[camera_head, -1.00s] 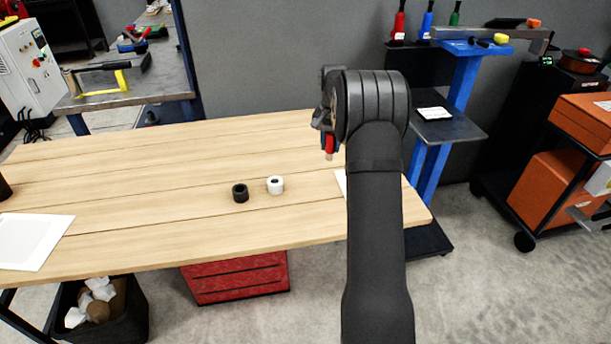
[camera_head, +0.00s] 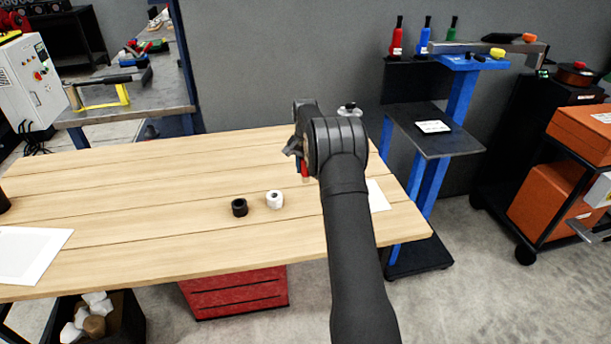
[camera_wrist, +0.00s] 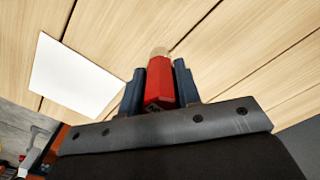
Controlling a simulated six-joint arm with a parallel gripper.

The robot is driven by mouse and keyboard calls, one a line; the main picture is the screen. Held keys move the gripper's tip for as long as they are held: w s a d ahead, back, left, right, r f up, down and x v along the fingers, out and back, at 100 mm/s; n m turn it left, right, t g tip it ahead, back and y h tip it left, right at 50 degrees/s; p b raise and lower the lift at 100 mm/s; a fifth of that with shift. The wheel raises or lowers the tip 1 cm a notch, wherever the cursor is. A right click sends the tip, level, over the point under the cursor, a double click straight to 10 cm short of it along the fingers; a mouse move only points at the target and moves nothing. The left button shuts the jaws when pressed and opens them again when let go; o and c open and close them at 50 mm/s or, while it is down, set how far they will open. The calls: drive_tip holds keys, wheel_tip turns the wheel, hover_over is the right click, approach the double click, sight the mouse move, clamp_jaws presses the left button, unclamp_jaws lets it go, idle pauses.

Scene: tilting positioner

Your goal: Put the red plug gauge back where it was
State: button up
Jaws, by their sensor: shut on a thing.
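The red plug gauge (camera_wrist: 159,82) is held between the two fingers of my gripper (camera_wrist: 159,85) in the wrist view, its pale metal end pointing away from the palm. In the head view my gripper (camera_head: 299,155) is above the right part of the wooden table, and a small part of the red gauge (camera_head: 305,171) shows below it. The rest of the gauge is hidden by my gripper and arm there. A black ring (camera_head: 239,207) and a white ring (camera_head: 275,200) stand on the table, left of and nearer than my gripper.
A white sheet (camera_head: 377,195) lies at the table's right end, partly behind my arm; another sheet (camera_head: 32,254) lies at the left. A blue stand (camera_head: 458,95) with red, blue and green bottles is beyond the table.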

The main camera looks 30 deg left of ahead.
sight(305, 175)
drive_tip(key=shift+f, duration=1.6)
drive_tip(key=shift+f, duration=0.2)
drive_tip(key=o, duration=1.1)
wheel_tip(305, 175, up, 12)
drive_tip(key=shift+r, duration=0.2)
